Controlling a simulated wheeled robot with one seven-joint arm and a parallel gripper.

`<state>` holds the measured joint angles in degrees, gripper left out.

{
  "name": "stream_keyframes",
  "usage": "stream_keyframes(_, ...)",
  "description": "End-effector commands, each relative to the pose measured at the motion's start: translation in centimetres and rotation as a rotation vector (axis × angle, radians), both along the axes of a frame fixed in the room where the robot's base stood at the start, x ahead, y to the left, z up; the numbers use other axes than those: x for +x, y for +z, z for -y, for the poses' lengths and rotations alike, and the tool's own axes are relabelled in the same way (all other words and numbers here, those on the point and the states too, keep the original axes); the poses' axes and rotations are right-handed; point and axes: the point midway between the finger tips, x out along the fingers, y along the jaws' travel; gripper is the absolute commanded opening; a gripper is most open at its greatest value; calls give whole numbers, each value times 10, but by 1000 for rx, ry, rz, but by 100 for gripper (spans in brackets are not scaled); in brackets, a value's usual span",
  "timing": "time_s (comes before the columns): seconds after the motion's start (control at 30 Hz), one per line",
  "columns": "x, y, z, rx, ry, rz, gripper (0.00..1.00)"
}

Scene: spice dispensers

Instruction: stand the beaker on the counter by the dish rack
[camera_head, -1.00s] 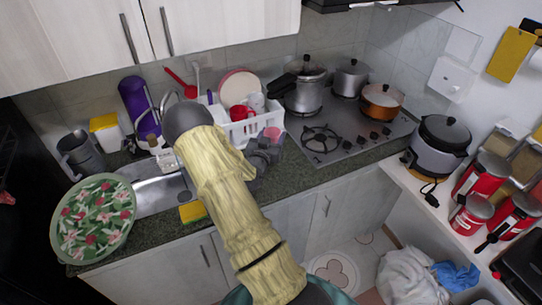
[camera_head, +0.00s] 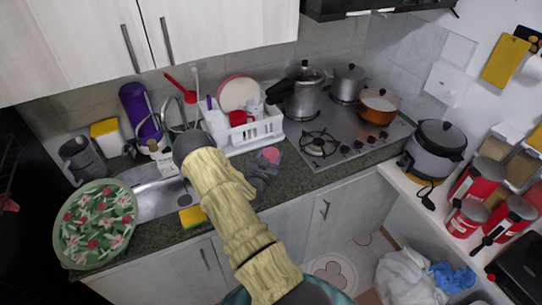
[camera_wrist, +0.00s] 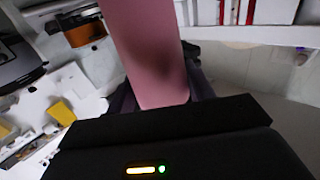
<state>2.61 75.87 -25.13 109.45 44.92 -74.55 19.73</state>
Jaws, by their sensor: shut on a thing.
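The pink beaker (camera_head: 271,155) is held in my gripper (camera_head: 266,165), over the counter just in front of the right end of the white dish rack (camera_head: 260,134). In the wrist view the beaker (camera_wrist: 148,50) fills the upper middle, between my dark fingers. My gripper is shut on it. My arm and gripper hide the beaker's lower part, so I cannot tell whether it touches the counter (camera_head: 300,178).
The stove (camera_head: 345,145) with several pots is right of the rack. The sink (camera_head: 160,198) and a yellow sponge (camera_head: 193,216) lie to the left. A red mug (camera_head: 238,118) is in the rack. The counter's front edge runs close by my gripper.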

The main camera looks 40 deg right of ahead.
Motion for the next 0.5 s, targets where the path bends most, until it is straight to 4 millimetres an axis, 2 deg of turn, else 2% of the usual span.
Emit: stream_keyframes(0.5,0,-11,0,0,-1,1,30)
